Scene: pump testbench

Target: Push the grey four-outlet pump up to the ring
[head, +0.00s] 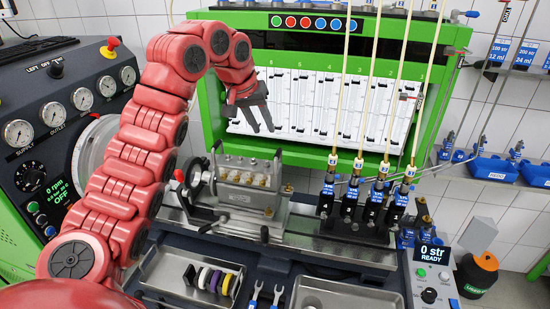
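The grey pump (248,187) with several brass outlets on top sits upright on the metal bench bed, left of the middle in the head view. A pale ring (197,180) stands at its left, partly hidden by my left arm. I cannot tell whether pump and ring touch. My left gripper (262,131) is above and behind the pump in the picture, in front of the white measuring panel. Its dark fingers point down, spread apart, with nothing between them, and look clear of the pump. My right gripper is not in view.
Several injector units (376,200) with thin pipes stand right of the pump. A tray (192,268) with coloured rings and a grey tray (345,297) lie in front. A red-knobbed lever (180,175) is by the ring. The gauge panel (60,120) fills the left.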

